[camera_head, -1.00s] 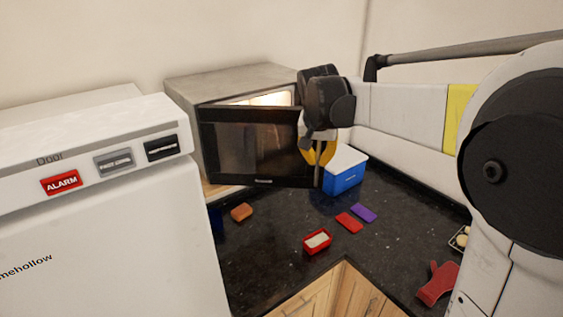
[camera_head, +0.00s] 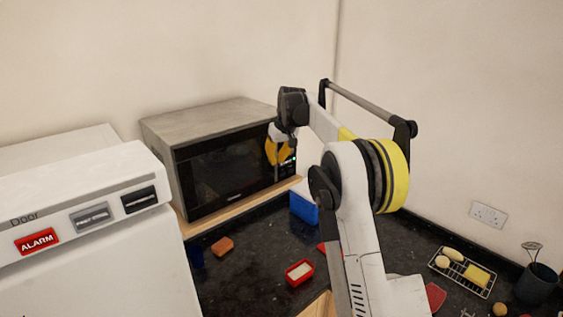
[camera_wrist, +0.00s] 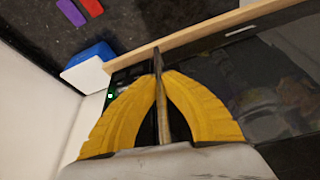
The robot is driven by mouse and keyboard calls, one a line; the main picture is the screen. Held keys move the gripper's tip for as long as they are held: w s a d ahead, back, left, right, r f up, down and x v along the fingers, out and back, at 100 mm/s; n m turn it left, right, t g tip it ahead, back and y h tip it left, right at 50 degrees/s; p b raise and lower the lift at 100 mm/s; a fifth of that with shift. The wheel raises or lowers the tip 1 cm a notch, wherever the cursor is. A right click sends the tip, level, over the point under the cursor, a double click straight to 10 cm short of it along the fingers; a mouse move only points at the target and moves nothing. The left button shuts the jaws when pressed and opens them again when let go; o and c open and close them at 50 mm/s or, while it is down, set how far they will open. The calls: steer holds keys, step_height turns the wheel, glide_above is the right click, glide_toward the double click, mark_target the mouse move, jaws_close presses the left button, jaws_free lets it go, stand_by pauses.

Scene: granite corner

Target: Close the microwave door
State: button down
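The microwave (camera_head: 205,120) stands in the corner on a wooden board. Its dark door (camera_head: 225,172) lies flush with the front in the head view, with no gap that I can see. My gripper (camera_head: 278,153) is at the right side of the door. In the wrist view, its yellow fingers (camera_wrist: 159,76) close in from both sides on the bar-shaped door handle (camera_wrist: 163,112). The fingertips appear to touch the handle. The dark door glass (camera_wrist: 265,90) fills the right of that view.
A blue box (camera_head: 303,208) stands right of the microwave. A white appliance (camera_head: 95,240) with labels is at the left. A red container (camera_head: 299,272) and an orange-brown block (camera_head: 222,246) lie on the dark counter. A wire rack (camera_head: 462,271) sits at the right.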

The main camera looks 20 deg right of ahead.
steer(key=shift+w+r, duration=0.2)
stand_by(0.3)
steer(key=c, duration=1.5)
jaws_free()
steer(key=shift+w+a+f, duration=0.1)
steer(key=shift+w, duration=0.05)
steer(key=shift+w+f, duration=0.15)
steer(key=shift+w, duration=0.1)
steer(key=shift+s+r, duration=0.25)
steer(key=shift+s, duration=0.05)
steer(key=v, duration=1.1)
steer(key=shift+r, duration=0.25)
steer(key=s+a+f+b, duration=0.7)
steer(key=s+f+b, duration=0.3)
steer(key=s+b, duration=0.3)
steer(key=s+a+f+t+b, duration=0.1)
steer(key=s+a+f+b, duration=0.2)
steer(key=s+f+b, duration=0.4)
steer(key=s+a+f+t+b, duration=0.1)
steer(key=s+a+f+b, duration=0.1)
steer(key=s+f+b, duration=0.6)
steer(key=s+a+f+m+b, duration=0.1)
steer(key=s+a+f+b, duration=0.2)
steer(key=s+f+b, duration=0.4)
steer(key=s+f, duration=0.4)
steer(key=f, duration=0.4)
steer(key=s+f, duration=0.4)
steer(key=f, duration=0.5)
steer(key=shift+s+a+t+b, duration=0.35)
steer(key=shift+s+t, duration=0.05)
